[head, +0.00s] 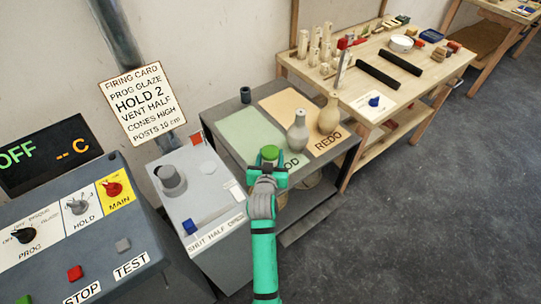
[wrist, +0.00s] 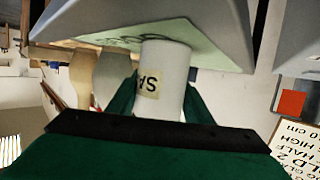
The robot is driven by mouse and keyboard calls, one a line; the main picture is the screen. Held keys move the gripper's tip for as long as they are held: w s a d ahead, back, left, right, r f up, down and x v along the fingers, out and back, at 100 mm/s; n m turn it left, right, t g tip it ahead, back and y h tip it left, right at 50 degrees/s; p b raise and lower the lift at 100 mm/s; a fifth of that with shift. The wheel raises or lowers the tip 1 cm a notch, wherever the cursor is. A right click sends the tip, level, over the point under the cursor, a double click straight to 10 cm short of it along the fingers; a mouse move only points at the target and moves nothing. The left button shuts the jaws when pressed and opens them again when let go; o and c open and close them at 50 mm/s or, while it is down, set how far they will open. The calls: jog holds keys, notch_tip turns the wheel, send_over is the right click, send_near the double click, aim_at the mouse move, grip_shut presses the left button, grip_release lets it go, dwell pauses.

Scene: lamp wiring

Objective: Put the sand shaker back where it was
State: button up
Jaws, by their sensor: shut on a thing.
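The sand shaker (wrist: 172,72), a white cylinder with a cream label reading "SA", stands between my gripper's green fingers in the wrist view. My gripper (wrist: 160,100) is shut on it. In the head view my gripper (head: 268,175) is at the front edge of the grey table, by the pale green mat (head: 243,130); a round green top (head: 270,153) shows between the fingers, and the rest of the shaker is hidden. In the wrist view the shaker's far end overlaps the mat (wrist: 205,55); I cannot tell whether it touches.
Two vases, a grey one (head: 298,132) and a tan one (head: 329,115), stand right of my gripper near the "REDO" mat (head: 283,103). The green mat's middle is clear.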

jog(key=o, duration=1.2)
